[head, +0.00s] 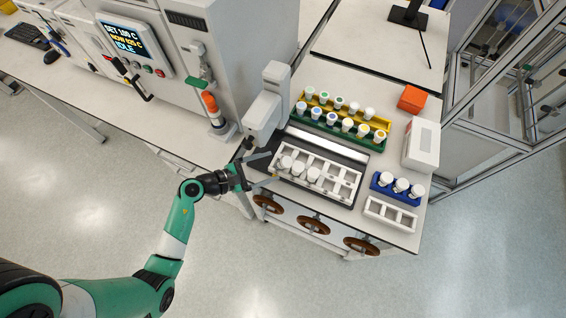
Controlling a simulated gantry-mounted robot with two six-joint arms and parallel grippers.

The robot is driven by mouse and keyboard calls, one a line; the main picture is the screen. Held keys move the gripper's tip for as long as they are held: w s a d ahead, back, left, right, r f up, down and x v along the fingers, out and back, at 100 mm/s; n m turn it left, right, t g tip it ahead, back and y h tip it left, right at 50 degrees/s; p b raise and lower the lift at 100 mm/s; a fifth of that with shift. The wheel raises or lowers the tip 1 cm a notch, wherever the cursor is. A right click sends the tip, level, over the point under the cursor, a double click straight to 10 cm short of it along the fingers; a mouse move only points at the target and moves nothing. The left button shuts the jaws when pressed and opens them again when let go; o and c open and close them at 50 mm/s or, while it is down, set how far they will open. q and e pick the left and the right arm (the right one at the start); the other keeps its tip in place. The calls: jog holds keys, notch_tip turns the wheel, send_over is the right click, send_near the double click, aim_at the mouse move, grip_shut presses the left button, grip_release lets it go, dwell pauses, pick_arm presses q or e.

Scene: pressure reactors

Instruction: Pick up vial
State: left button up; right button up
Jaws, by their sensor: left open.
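My left gripper (262,170) is open at the left end of a white rack (340,190) on the bench. White-capped vials (313,174) stand in the left part of this rack, close to the gripper's fingers. I see no vial between the fingers, though they are small in the view. More vials with coloured or white caps stand in a yellow rack (384,124) and a green rack (372,144) behind. A blue rack (378,189) at the right holds white-capped vials (401,185). My right gripper is not in view.
An empty white rack (390,214) lies at the bench's front right. A grey-white instrument (265,112) stands just behind my gripper. A white box (422,145) and an orange box (412,99) stand at the right. A reactor with a display (127,40) is at the upper left.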

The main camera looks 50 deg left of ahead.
aim_at(281, 164)
pick_arm(q)
jog(key=x, duration=0.4)
jog(key=shift+w+d+f+b, duration=0.1)
jog(key=shift+w+d+b, duration=0.1)
jog(key=shift+b, duration=0.15)
jog(key=shift+s, duration=0.1)
jog(key=shift+c, duration=0.2)
grip_shut()
